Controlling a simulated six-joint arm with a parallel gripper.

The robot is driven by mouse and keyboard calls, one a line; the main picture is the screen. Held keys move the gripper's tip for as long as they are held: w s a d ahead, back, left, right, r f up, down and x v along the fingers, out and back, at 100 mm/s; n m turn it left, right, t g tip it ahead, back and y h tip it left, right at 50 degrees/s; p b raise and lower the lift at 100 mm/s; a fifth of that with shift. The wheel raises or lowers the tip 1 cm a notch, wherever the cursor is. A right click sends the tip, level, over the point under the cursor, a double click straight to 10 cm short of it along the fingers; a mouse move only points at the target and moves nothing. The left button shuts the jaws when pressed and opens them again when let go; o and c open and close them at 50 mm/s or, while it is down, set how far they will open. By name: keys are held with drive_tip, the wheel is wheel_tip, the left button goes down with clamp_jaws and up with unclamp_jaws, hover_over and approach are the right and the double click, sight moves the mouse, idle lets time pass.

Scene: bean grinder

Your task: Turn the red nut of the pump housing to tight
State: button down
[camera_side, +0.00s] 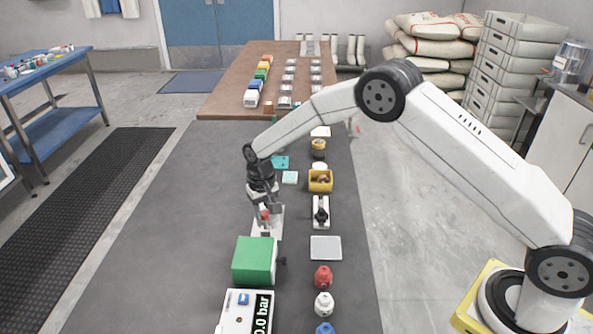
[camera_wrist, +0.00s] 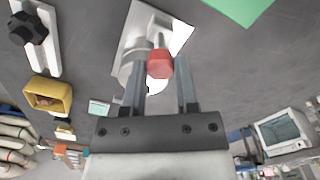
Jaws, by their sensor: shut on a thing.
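The red nut (camera_wrist: 160,64) shows in the wrist view between the two fingers of my gripper (camera_wrist: 160,75), which is shut on it. In the side view the red nut (camera_side: 265,215) is a small spot just under my gripper (camera_side: 264,207). The pump housing (camera_wrist: 137,60) is a pale grey body on a white plate, partly hidden by the fingers. In the side view its white plate (camera_side: 272,230) lies on the dark table behind the green box. How tight the nut sits cannot be told.
The green box (camera_side: 254,260) stands close in front of the housing. A white gauge unit (camera_side: 245,313) reading in bar stands at the front. To the right are a black-knobbed device (camera_side: 321,212), a yellow bin (camera_side: 320,181), a grey pad (camera_side: 326,248) and coloured knobs (camera_side: 323,277). The table's left side is clear.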

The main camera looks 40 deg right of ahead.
sight(264, 212)
drive_tip(key=shift+w, duration=0.1)
idle(0.4)
drive_tip(key=shift+c, duration=1.8)
unclamp_jaws()
drive_tip(key=shift+r, duration=0.1)
drive_tip(key=shift+r, duration=3.85)
